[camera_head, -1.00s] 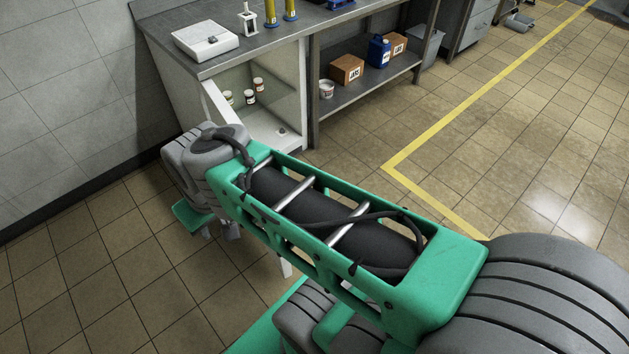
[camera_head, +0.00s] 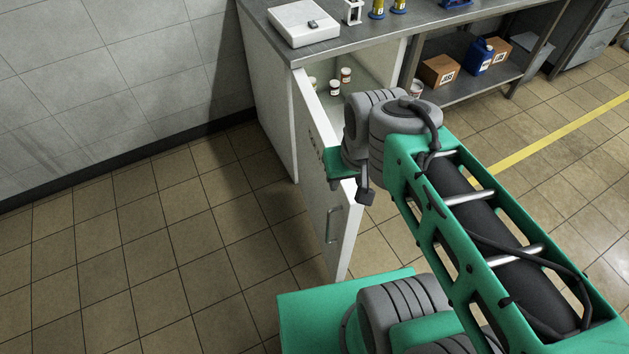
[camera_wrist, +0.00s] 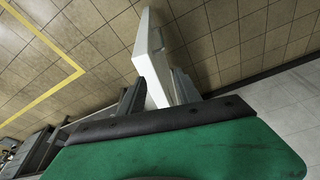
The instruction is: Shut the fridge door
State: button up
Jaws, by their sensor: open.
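The white fridge (camera_head: 270,110) stands under the left end of the grey counter. Its door (camera_head: 318,190) hangs open, swung out toward me, with a metal handle (camera_head: 333,225) on its outer face. Small jars (camera_head: 340,78) show inside. My gripper (camera_head: 358,192) is at the free edge of the door, near its top, pointing down; my wrist hides part of the door and the fridge opening. In the wrist view the white door (camera_wrist: 151,55) shows between the two dark fingers of my open gripper (camera_wrist: 158,92). I cannot tell whether they touch it.
A white instrument (camera_head: 303,22) sits on the counter (camera_head: 340,45). Boxes (camera_head: 440,70) and a blue jug (camera_head: 480,56) stand on the shelf to the right. A tiled wall (camera_head: 120,70) is at the left. The tiled floor left of the door is clear.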

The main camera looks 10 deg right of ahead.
aim_at(335, 218)
jog(key=k, duration=1.25)
jog(key=u, duration=0.55)
jog(key=i, duration=0.85)
jog(key=u, duration=0.85)
jog(key=i, duration=0.6)
